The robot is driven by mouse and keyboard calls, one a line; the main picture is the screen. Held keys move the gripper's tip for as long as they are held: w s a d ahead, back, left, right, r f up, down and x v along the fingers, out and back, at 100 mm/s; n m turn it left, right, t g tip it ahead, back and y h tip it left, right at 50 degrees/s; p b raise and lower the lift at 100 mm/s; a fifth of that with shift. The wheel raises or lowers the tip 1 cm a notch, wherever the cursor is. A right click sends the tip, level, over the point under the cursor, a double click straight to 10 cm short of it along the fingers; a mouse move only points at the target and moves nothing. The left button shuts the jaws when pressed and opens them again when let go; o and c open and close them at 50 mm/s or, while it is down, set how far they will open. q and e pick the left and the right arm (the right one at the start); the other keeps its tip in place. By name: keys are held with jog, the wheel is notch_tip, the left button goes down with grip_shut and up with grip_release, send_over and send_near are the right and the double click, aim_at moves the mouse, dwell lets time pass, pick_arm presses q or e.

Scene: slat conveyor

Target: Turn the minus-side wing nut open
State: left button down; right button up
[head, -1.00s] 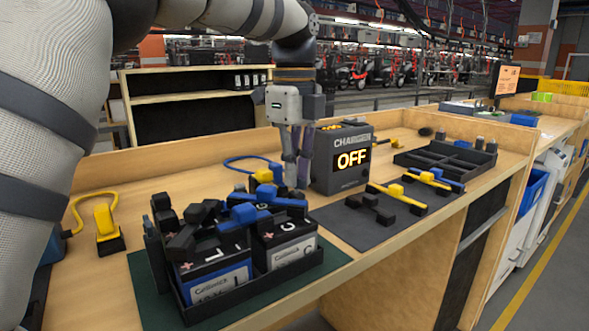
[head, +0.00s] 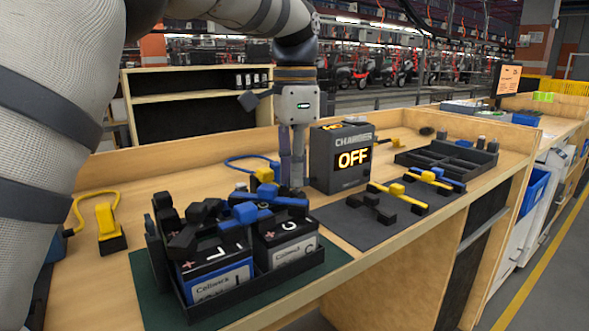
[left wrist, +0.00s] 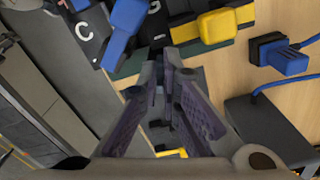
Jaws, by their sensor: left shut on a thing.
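My left gripper (head: 292,176) points straight down behind the battery marked C (head: 285,243). Its fingers are shut on a small dark wing nut at the battery's back edge, mostly hidden by the fingertips. In the left wrist view the gripper (left wrist: 168,62) reaches beside the C battery (left wrist: 82,30), with a blue bar (left wrist: 125,25) and a yellow block (left wrist: 215,26) close by. The battery marked L (head: 217,264) stands to its left with black and blue parts on top. My right gripper is not in view.
The charger (head: 340,160), reading OFF, stands close to the right of the gripper. A black divided tray (head: 447,160) and yellow and blue bars on a dark mat (head: 375,222) lie further right. A yellow plug (head: 107,222) with its cable is at left.

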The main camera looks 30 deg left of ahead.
pick_arm(q)
jog(key=shift+d+n, duration=0.1)
jog(key=shift+n, duration=1.6)
jog(key=shift+r, duration=0.1)
jog(key=c, duration=1.8)
grip_release()
notch_tip(320, 180, up, 8)
jog(key=shift+f, duration=0.25)
